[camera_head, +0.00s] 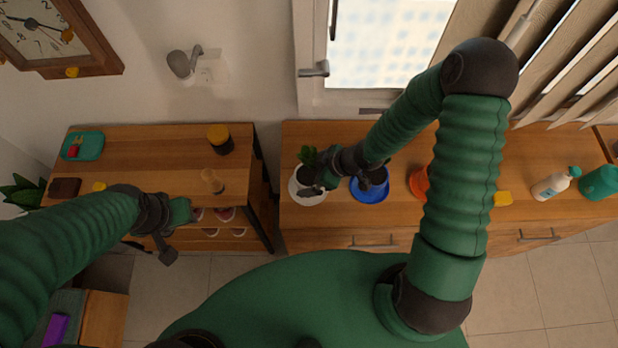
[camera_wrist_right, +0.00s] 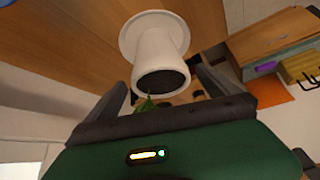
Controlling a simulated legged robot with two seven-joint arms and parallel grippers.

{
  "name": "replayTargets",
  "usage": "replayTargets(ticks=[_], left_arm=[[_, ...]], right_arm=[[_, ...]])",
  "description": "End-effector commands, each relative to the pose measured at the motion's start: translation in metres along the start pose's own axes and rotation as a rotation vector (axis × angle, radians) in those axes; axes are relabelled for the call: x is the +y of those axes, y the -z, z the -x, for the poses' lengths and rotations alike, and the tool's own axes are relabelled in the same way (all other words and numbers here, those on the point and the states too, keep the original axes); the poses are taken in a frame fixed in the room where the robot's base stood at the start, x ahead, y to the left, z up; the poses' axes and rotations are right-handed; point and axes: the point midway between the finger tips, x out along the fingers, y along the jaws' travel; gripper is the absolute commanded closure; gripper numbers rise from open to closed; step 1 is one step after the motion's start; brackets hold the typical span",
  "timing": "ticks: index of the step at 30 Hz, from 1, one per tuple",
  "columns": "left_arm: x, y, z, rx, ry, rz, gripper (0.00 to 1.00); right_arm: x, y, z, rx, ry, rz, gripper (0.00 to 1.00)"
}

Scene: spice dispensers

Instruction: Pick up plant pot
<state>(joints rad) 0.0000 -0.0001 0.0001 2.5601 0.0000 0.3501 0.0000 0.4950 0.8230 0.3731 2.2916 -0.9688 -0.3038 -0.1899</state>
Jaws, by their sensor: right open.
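A white plant pot (camera_head: 300,190) with a green plant (camera_head: 308,155) stands on the wooden cabinet below the window. My right gripper (camera_head: 316,186) is at this pot and partly covers it in the head view. In the right wrist view the white pot (camera_wrist_right: 162,68), with dark soil and a wide white rim or saucer at its far end, lies ahead between the open fingers of my right gripper (camera_wrist_right: 163,85). Green leaves (camera_wrist_right: 147,105) show close to the palm. I see no finger touching the pot. My left gripper (camera_head: 170,240) hangs near the left table, its jaws unclear.
A blue saucer (camera_head: 370,193) with a dark-topped pot stands just right of the white pot. An orange item (camera_head: 418,182) is farther right, partly behind my arm. The left table (camera_head: 140,150) holds a jar (camera_head: 220,139).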

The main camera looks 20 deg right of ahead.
Motion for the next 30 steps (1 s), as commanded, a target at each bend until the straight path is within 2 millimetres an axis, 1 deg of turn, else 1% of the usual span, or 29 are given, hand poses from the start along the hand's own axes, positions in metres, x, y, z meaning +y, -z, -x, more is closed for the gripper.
replayTargets(ticks=[1, 6, 27, 28, 30], left_arm=[[0.0, -0.0001, -0.0007, 0.0, 0.0, 0.0, 0.64], [0.0, 0.0001, 0.0001, 0.0, 0.0, 0.0, 0.64], [0.0, 0.0, -0.0001, 0.0, 0.0, 0.0, 0.64], [0.0, 0.0, -0.0001, 0.0, 0.0, 0.0, 0.64], [0.0, 0.0, 0.0, 0.0, 0.0, 0.0, 0.64]], right_arm=[[-0.0001, 0.0002, -0.0023, 0.0, 0.0, 0.001, 0.0], [0.0, 0.0004, -0.001, 0.001, -0.001, 0.0, 0.0], [0.0005, 0.0001, -0.0013, 0.0, -0.001, -0.001, 0.92], [0.0006, 0.0001, -0.0014, 0.0, -0.001, -0.001, 0.96], [0.0009, 0.0009, -0.0011, 0.002, -0.002, 0.0, 0.97]])
